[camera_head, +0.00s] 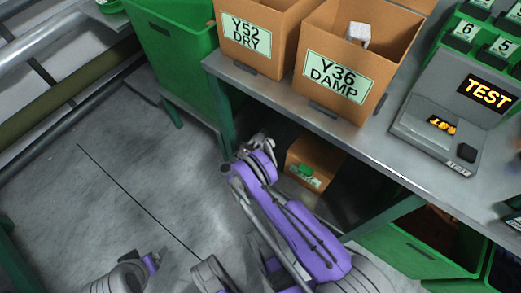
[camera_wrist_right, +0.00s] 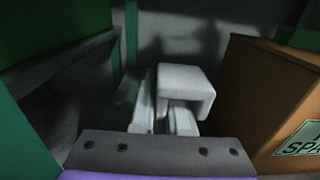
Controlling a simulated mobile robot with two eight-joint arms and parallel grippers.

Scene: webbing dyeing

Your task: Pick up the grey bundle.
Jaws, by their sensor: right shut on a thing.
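A light grey folded bundle (camera_wrist_right: 188,80) is at the fingers of my right gripper (camera_wrist_right: 168,118) in the right wrist view. The gripper is shut on it. In the head view the right gripper (camera_head: 262,138) is at the table's front edge, low down, left of a small brown box. The held bundle cannot be made out clearly there. Another small grey bundle (camera_head: 358,34) shows in the open brown box marked Y36 DAMP (camera_head: 338,77).
The brown box below the table (camera_head: 320,157) stands close to the right of the gripper, and its wall shows in the wrist view (camera_wrist_right: 265,95). A green table leg (camera_head: 226,120) and green bin (camera_head: 175,50) are at left. A TEST device (camera_head: 450,110) is on the metal table (camera_head: 375,150).

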